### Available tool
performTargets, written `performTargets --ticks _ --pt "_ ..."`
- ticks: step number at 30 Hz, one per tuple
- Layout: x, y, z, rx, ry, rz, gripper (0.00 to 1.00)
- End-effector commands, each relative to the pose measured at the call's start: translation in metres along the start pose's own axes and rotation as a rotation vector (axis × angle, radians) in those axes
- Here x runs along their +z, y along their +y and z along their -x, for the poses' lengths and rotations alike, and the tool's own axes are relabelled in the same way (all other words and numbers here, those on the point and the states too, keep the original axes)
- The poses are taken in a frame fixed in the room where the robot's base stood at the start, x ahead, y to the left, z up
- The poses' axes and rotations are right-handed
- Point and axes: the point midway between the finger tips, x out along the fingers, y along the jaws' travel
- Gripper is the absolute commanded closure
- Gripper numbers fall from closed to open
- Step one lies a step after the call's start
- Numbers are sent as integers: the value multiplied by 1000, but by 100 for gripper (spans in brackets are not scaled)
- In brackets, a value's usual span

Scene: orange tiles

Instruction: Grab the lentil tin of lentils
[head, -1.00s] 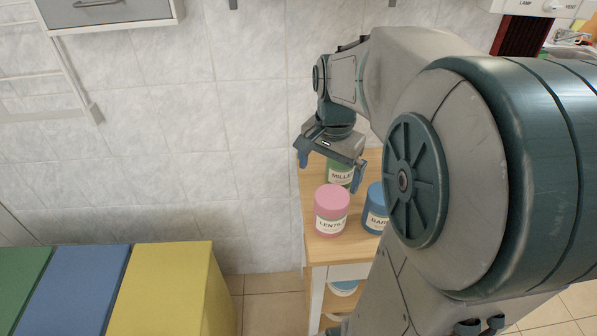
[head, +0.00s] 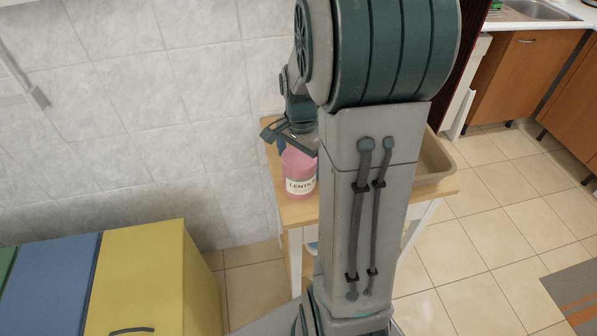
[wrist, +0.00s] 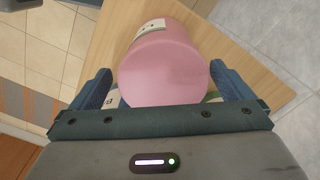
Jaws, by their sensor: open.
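The pink lentil tin (head: 301,186) stands upright on the small wooden table, its white label partly readable as "LENTI". My gripper (head: 293,146) is just above and behind it in the head view. In the wrist view the tin (wrist: 165,68) fills the space between the two blue fingers of my open gripper (wrist: 160,72). The fingers lie to either side of it with the jaws not closed. Whether a finger touches the tin cannot be told.
The wooden table (head: 294,212) also carries a beige tray (head: 436,165) at right. A yellow cabinet (head: 145,270) stands at left. Tiled floor is free at right.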

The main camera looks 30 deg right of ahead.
Motion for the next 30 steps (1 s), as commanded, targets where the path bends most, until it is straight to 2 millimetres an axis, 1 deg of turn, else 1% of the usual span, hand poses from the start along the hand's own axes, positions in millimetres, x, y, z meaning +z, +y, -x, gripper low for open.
performTargets --ticks 1,6,9,17,20,21,23,24,30 --pt "1 0 -8 5 -4 1 0" --pt "0 -2 -31 4 -3 0 0" --pt "0 -2 -40 3 -2 -1 0" --pt "0 -3 -42 0 0 -1 0" --pt "0 -3 -42 0 0 -1 25" --pt "0 -3 -42 0 0 -1 36" --pt "0 -3 -42 0 0 -1 53" --pt "0 -3 -42 0 0 -1 59" --pt "0 -3 -41 -1 1 0 59"
